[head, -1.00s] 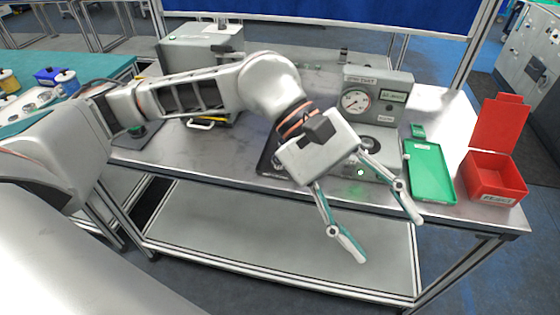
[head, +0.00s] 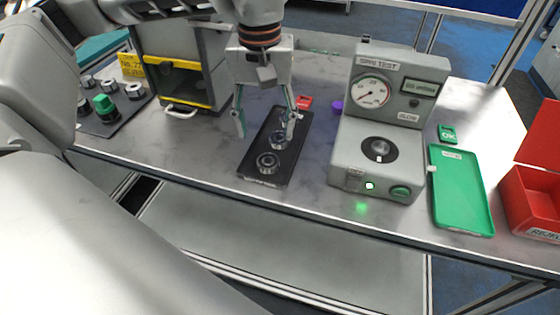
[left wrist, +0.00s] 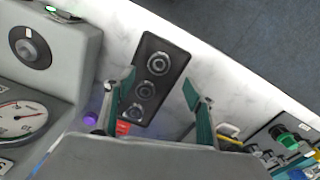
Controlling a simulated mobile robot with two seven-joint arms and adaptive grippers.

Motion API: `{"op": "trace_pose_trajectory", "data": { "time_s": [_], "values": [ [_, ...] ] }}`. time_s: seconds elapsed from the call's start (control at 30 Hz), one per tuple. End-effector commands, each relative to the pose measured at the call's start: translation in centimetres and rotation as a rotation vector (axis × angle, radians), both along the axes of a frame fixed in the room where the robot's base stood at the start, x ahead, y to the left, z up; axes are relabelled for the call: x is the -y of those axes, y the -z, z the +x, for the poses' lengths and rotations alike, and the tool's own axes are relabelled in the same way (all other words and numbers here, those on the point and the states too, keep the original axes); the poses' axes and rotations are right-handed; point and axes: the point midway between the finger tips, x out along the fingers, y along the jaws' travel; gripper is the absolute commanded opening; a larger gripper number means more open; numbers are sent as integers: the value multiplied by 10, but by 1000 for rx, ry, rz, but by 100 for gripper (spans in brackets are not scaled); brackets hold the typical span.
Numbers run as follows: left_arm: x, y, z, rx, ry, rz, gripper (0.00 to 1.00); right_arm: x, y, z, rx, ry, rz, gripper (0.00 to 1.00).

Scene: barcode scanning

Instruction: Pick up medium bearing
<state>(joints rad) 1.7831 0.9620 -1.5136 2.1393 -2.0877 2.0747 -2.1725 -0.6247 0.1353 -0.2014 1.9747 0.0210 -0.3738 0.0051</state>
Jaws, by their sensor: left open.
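A black tray (head: 251,171) on the table holds three ring-shaped bearings in a row. The near bearing (head: 268,163) and the middle bearing (head: 279,139) show clearly; the far one is partly behind a finger in the head view. All three show in the left wrist view: one end bearing (left wrist: 158,63), the middle one (left wrist: 145,90) and the other end one (left wrist: 133,113). My left gripper (head: 265,126) is open and empty, pointing down above the tray's far half. My right gripper is not in view.
A grey tester with a dial (head: 388,145) stands right of the tray. Beyond it are a green tray (head: 461,190) and a red bin (head: 530,200). A grey cabinet (head: 180,60) and a dark mat (head: 100,130) with parts lie left. Bare table lies in front of the cabinet.

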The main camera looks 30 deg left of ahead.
Motion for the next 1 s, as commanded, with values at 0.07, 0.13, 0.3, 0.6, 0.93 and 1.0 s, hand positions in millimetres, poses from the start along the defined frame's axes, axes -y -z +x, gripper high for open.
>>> {"op": "trace_pose_trajectory", "data": {
  "time_s": [0.07,0.13,0.3,0.6,0.93,1.0],
  "values": [
    [0,16,1,-13,0,0,55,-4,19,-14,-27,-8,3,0],
    [0,21,1,-15,0,0,55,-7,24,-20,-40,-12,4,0],
    [0,35,0,-16,-2,1,55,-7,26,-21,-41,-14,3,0],
    [-2,70,-1,-19,-1,-1,55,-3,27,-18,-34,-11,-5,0],
    [-3,96,0,-13,-1,0,55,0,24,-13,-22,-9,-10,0],
    [-2,95,0,-13,-1,-1,55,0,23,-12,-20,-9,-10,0]
  ]
}}
